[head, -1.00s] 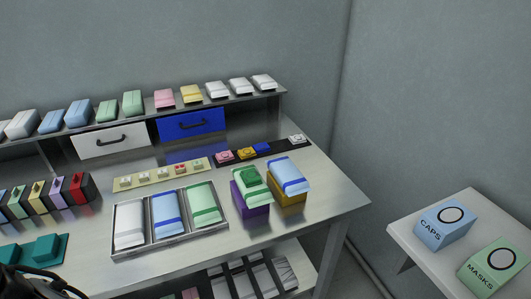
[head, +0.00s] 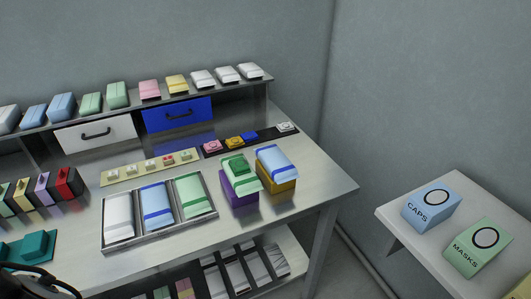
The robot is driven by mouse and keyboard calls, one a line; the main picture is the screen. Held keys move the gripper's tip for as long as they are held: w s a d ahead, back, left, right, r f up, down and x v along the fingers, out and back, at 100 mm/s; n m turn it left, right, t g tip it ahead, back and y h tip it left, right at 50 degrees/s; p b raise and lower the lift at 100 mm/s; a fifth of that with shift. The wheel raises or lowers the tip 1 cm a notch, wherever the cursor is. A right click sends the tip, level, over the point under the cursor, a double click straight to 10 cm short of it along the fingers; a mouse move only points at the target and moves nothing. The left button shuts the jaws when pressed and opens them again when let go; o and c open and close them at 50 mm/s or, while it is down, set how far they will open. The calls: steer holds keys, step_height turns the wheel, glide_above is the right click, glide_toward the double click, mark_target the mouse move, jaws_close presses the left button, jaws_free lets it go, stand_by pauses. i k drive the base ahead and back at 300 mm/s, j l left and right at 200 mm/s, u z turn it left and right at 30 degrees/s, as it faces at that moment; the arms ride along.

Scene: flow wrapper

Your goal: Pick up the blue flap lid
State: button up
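A small blue piece (head: 249,138), which looks like the blue flap lid, lies on a dark strip (head: 268,137) at the back right of the steel table in the head view. A gold one (head: 233,141) and a pink one (head: 212,146) lie to its left, and a white one (head: 286,127) to its right. Its fine shape is too small to tell. My gripper is not in view; only a dark curved part, perhaps of my arm, shows at the bottom left corner.
A steel tray (head: 182,234) with white, blue and green packs is at the front. A green pack (head: 241,172) lies on a purple block and a blue-banded pack (head: 277,160) on a gold block, both in front of the strip. A shelf with drawers stands behind.

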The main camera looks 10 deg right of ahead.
mark_target(250, 136)
steer(key=i+j+z, duration=0.15)
steer(key=i+j, duration=0.7)
